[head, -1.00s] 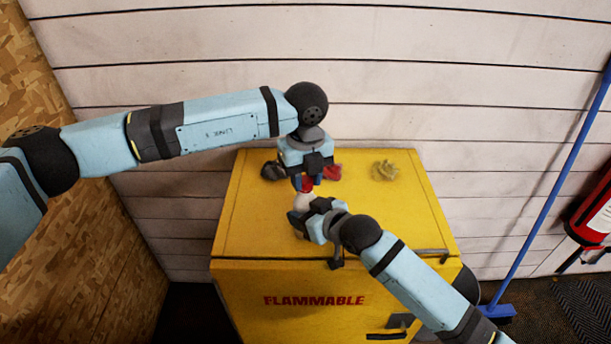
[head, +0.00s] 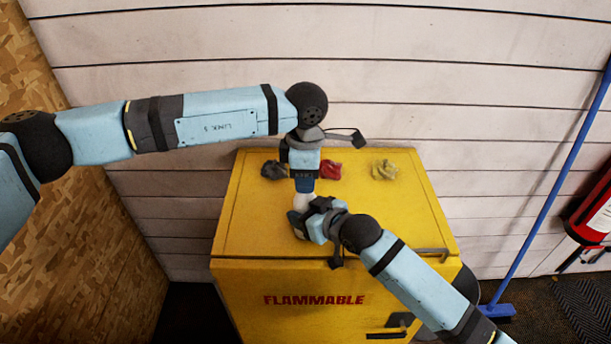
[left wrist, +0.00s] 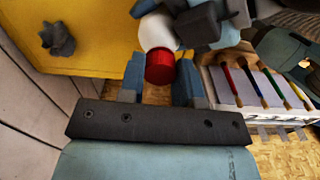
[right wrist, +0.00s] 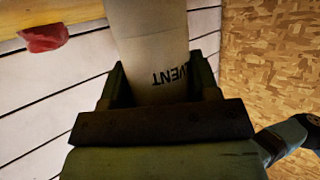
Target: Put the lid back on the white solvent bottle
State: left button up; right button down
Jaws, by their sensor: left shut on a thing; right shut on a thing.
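The white solvent bottle (head: 304,203) stands on top of the yellow cabinet, partly hidden by my right gripper (head: 313,218). The right wrist view shows my right gripper (right wrist: 160,85) shut around the bottle (right wrist: 150,35), whose printed letters end in "VENT". My left gripper (head: 304,184) points down above the bottle. In the left wrist view its fingers (left wrist: 159,76) are shut on the red lid (left wrist: 160,68). The lid sits against the end of the white bottle (left wrist: 157,32), in line with it. I cannot tell whether it is screwed down. In the head view the lid is hidden.
On the yellow cabinet (head: 250,225) lie a dark rag (head: 273,170), a red rag (head: 331,170) and a yellowish rag (head: 384,170), behind the bottle. A blue broom (head: 541,185) and a fire extinguisher (head: 594,215) are at the right. The cabinet's front left top is clear.

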pick_arm(q)
jog(key=m, duration=0.7)
jog(key=shift+m, duration=0.4)
jog(key=o, duration=1)
jog(key=shift+r, duration=0.1)
jog(key=shift+r, duration=2.15)
jog(key=shift+c, duration=0.4)
jog(key=shift+n, duration=0.3)
